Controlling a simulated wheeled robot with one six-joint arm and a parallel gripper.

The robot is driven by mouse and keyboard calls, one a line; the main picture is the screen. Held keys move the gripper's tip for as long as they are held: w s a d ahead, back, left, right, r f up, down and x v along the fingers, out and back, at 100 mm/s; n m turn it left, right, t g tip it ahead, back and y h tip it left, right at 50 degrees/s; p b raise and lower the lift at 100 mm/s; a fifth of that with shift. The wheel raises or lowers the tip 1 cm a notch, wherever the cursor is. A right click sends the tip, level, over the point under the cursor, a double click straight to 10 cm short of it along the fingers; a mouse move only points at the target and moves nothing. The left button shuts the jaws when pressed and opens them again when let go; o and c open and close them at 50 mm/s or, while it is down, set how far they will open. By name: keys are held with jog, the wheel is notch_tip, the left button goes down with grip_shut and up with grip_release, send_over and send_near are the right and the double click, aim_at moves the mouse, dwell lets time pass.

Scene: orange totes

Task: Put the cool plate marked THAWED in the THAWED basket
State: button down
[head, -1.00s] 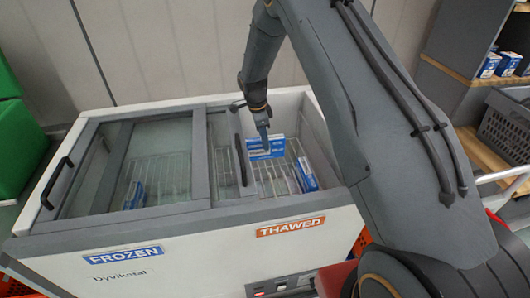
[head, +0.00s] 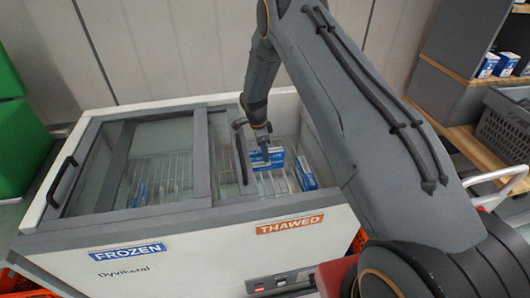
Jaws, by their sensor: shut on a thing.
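A chest freezer stands ahead, with a blue FROZEN label (head: 127,255) at the left and an orange THAWED label (head: 290,224) at the right. My gripper (head: 264,149) points down into the open right side and is shut on a blue and white cool plate (head: 266,160). The plate is upright, above the wire racks inside; its marking is too small to read. Another blue and white plate (head: 306,174) stands in the right side. One more (head: 140,193) shows dimly through the glass at the left. I cannot make out a THAWED basket for certain.
The freezer's left side is under a sliding glass lid (head: 150,165). The freezer rim (head: 200,215) surrounds the opening. A shelf with small blue boxes (head: 488,65) and a dark grey crate (head: 505,125) are at the right. A green object (head: 20,145) is at the left edge.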

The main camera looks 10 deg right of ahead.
jog(key=c, duration=1.4)
grip_release()
jog(key=shift+f, duration=0.1)
jog(key=shift+o, duration=0.2)
notch_tip(320, 180, up, 11)
jog(key=a+b, duration=0.2)
jog(key=s+d+r+n+y, duration=0.1)
jog(key=s+d+r+n, duration=0.2)
jog(key=s+r+n, duration=0.9)
jog(key=s+n, duration=0.1)
jog(key=s, duration=0.5)
jog(key=s+d+n, duration=0.1)
jog(key=s+n, duration=0.1)
jog(key=s, duration=0.6)
jog(key=s+d+r+n, duration=0.1)
jog(key=s+n, duration=0.2)
jog(key=s, duration=0.4)
jog(key=shift+s+d+r+t+y, duration=0.2)
jog(key=shift+s+r+t+y, duration=0.1)
jog(key=shift+t+y, duration=0.1)
